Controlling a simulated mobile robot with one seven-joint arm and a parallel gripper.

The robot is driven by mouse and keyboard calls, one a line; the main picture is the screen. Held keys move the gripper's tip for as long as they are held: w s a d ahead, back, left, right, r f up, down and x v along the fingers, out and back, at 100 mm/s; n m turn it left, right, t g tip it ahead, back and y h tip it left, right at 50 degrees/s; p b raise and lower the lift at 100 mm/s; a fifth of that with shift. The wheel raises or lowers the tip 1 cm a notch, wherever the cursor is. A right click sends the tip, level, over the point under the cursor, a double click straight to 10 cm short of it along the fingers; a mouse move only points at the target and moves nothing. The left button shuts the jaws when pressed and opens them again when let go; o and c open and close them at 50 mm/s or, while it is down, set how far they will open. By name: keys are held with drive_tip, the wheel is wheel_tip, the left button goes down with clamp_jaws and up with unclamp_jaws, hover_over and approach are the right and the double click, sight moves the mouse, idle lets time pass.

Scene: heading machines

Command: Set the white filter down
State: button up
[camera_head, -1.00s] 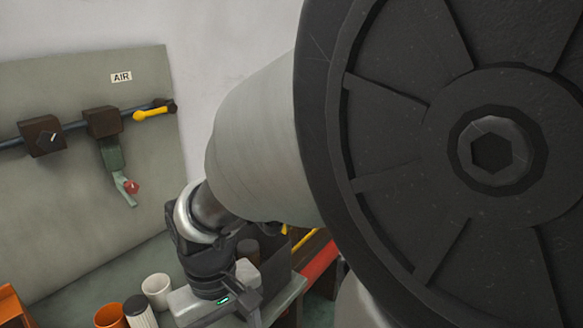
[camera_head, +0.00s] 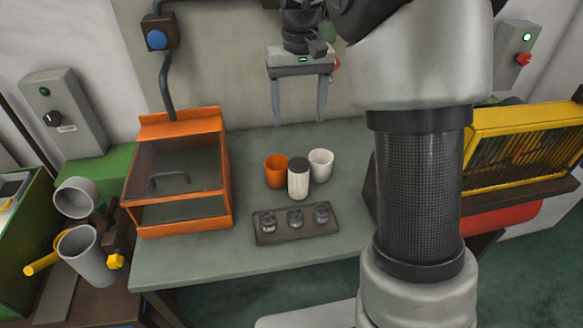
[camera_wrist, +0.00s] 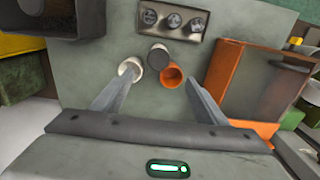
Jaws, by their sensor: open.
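The white filter (camera_head: 298,180) stands upright on the grey-green table, a white cylinder with a dark top. In the wrist view its dark top (camera_wrist: 158,57) shows between an orange cup (camera_wrist: 172,76) and a white cup (camera_wrist: 130,69). My gripper (camera_head: 299,122) is open and empty, raised above and behind the filter in the head view. Its two fingers point down, apart from the filter. In the wrist view the fingers (camera_wrist: 154,88) spread wide on either side of the cups.
A dark tray (camera_head: 262,238) with several round metal parts lies in front of the filter. An orange box with a clear lid (camera_head: 180,180) stands left. A yellow rack (camera_head: 520,145) is at right. My arm covers part of the table's right side.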

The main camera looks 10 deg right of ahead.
sight(299, 163)
wheel_tip(299, 163, down, 16)
drive_tip(key=shift+w+d+r+b, duration=0.1)
drive_tip(key=shift+d+r+b, duration=0.1)
drive_tip(key=shift+b, duration=0.45)
drive_tip(key=c, duration=1.6)
